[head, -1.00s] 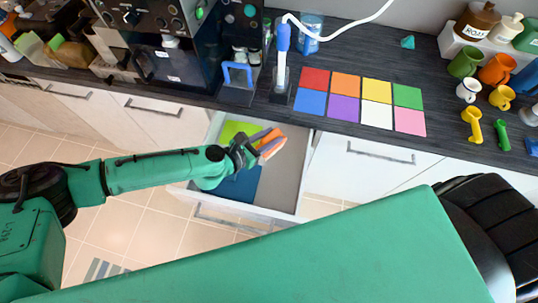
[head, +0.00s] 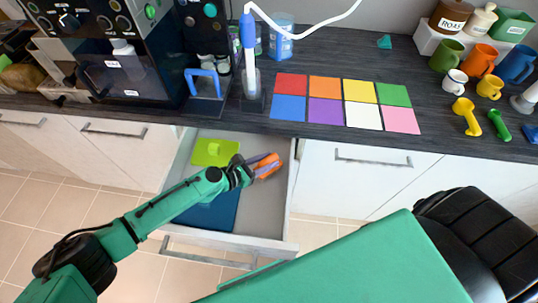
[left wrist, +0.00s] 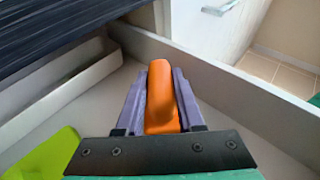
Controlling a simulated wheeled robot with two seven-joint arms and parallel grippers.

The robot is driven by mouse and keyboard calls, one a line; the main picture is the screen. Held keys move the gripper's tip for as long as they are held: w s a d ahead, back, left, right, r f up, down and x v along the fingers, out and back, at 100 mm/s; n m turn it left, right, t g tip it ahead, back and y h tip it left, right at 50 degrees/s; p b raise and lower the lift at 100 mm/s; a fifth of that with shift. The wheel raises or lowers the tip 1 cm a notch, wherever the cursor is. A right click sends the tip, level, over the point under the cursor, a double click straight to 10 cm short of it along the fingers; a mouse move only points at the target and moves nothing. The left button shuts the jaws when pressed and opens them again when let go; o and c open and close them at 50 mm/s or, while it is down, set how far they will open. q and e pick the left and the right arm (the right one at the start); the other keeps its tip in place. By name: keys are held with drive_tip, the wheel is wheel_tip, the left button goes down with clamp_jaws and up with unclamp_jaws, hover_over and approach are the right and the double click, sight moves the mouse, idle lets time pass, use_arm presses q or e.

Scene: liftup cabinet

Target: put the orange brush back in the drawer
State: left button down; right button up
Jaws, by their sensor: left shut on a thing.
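The orange brush (head: 268,168) is between the fingers of my left gripper (head: 262,164), over the open drawer (head: 262,207). In the left wrist view the brush (left wrist: 162,97) lies between the two purple fingers of my left gripper (left wrist: 160,88), which is shut on it. The brush is above the bare grey floor of the drawer, near its right side; I cannot tell whether it touches the floor. My right gripper does not show; the large green arm part and black part at lower right are mine.
The drawer also holds a green item (head: 215,152) and a blue item (head: 212,214) on its left side. The drawer's right wall (left wrist: 220,72) is close to the gripper. Coloured squares (head: 345,100), mugs (head: 480,58) and a coffee machine (head: 110,60) are on the counter above.

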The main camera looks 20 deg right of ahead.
use_arm(q)
drive_tip(key=w+d+b, duration=0.1)
drive_tip(key=w+d+f+b, duration=0.1)
drive_tip(key=w, duration=0.1)
drive_tip(key=w+b, duration=0.1)
drive_tip(key=shift+w+d+f, duration=0.35)
drive_tip(key=shift+d, duration=0.05)
drive_tip(key=shift+r, duration=0.2)
drive_tip(key=shift+f, duration=0.2)
drive_tip(key=c, duration=0.5)
unclamp_jaws()
drive_tip(key=shift+a+r, duration=0.15)
drive_tip(key=shift+r, duration=0.2)
drive_tip(key=shift+p+v, duration=1.65)
drive_tip(key=shift+v, duration=4.25)
